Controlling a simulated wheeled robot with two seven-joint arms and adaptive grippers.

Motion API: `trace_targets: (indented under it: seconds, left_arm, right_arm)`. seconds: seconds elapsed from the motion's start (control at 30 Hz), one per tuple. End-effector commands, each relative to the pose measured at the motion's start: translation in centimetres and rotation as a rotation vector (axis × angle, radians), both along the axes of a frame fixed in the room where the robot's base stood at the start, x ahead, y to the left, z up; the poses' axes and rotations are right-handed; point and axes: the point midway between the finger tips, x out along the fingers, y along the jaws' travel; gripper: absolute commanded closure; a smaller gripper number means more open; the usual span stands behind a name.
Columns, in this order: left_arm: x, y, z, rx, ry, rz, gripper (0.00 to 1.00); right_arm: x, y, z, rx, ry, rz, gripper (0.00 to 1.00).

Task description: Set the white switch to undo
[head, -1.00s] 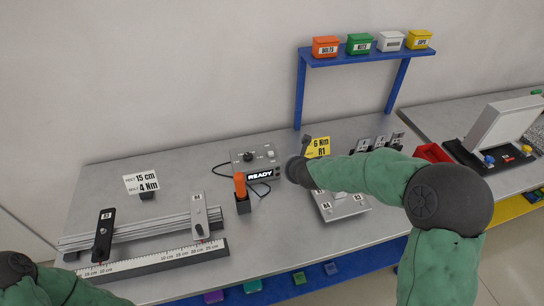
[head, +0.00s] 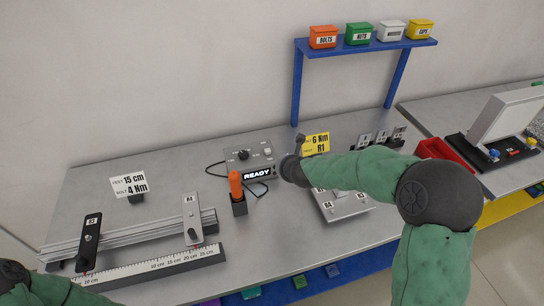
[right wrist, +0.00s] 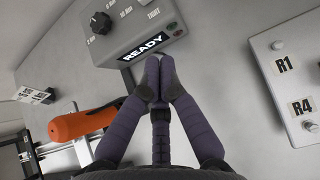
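The grey control box (head: 233,172) stands on the bench with a black knob (head: 243,155), a small white switch (head: 267,152) at its right and a display reading READY. In the right wrist view the box (right wrist: 120,45) is at the top, with its knob (right wrist: 100,22) in sight. My left gripper is out of view.
An orange-handled tool (head: 235,185) stands in a dark holder in front of the box. A plate marked R1 and R4 (right wrist: 285,85) lies right of my gripper. A rail fixture (head: 150,233) lies at left.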

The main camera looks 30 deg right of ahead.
Motion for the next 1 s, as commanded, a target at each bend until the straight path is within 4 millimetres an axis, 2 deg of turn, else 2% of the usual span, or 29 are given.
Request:
trace_targets:
  seconds: [0.57, 0.8, 1.0]
  left_arm:
    - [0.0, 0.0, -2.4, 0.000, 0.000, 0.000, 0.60]
    - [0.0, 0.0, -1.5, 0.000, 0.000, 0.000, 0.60]
    - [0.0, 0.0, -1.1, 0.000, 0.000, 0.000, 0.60]
  right_arm:
    - [6.7, -1.6, -6.6, 0.001, 0.004, 0.001, 1.00]
    - [9.1, -2.2, -6.3, 0.000, 0.001, 0.000, 1.00]
    - [10.3, -2.5, -6.4, 0.000, 0.001, 0.000, 1.00]
